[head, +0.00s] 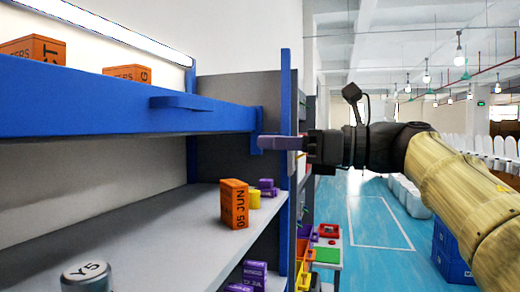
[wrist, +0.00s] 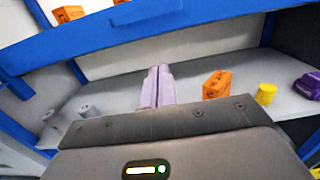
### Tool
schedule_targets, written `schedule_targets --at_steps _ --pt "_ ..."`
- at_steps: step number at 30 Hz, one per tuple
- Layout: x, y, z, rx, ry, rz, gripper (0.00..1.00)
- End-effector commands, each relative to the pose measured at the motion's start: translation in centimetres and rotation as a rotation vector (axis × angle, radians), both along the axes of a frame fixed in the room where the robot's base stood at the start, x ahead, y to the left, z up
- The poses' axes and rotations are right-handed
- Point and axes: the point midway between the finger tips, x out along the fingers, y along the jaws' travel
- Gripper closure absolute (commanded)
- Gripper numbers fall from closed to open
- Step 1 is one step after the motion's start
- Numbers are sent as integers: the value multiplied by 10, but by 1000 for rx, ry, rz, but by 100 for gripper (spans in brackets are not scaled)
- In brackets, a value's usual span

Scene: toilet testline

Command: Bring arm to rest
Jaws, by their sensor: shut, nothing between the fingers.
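My arm (head: 440,170) reaches in from the right of the head view. My gripper (head: 268,143) points left, its fingertips in front of the right end of the blue shelf rail. In the wrist view my gripper (wrist: 155,88) shows two lilac fingers pressed together with nothing between them. The fingers are above the grey shelf and apart from the boxes on it.
The blue rail (head: 120,108) and blue upright (head: 286,110) are close to my gripper. An orange box (head: 234,204), a yellow cylinder (head: 254,199) and a grey can (head: 86,276) stand on the shelf. The blue floor (head: 372,225) is open at right.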

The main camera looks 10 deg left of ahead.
Motion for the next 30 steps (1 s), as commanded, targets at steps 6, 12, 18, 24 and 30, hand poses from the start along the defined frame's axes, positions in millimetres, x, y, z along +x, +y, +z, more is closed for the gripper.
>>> schedule_targets --at_steps 6,12,18,24,30 --pt "0 0 1 0 -1 1 100" --pt "16 -2 -2 93 102 -47 100" --pt "81 -28 -26 446 513 -236 100" --pt "144 -81 -108 877 1037 -487 100" --pt "161 -131 -219 1255 1465 -735 100"
